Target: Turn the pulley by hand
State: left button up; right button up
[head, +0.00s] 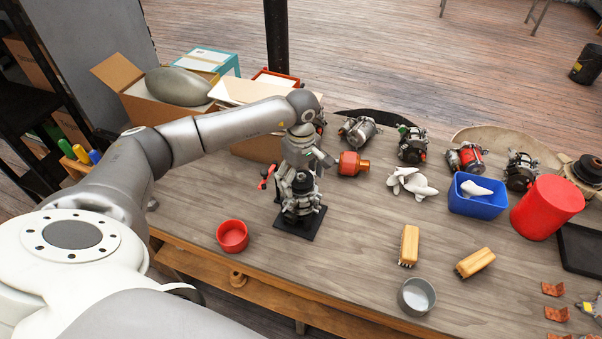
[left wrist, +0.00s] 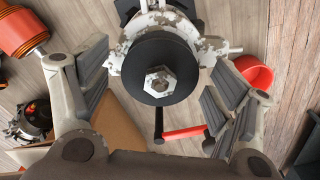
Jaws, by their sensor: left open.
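The alternator (head: 299,205) stands upright on a black base plate near the middle of the table. Its black pulley (left wrist: 138,62) with a silver hex nut (left wrist: 160,82) faces up at the wrist camera. My left gripper (head: 303,174) is directly above the alternator, pointing down and open. In the left wrist view its fingers (left wrist: 165,95) lie on either side of the pulley with a visible gap on both sides. I cannot tell whether the fingertips are level with the pulley. My right gripper is not in view.
Several other alternators, a blue bin (head: 478,208) and two brushes stand right. Open table lies directly right.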

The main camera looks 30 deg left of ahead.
pick_arm(q)
jog(key=c, duration=1.3)
jog(key=n, duration=0.5)
jog(key=n, duration=0.5)
jog(key=n, duration=0.5)
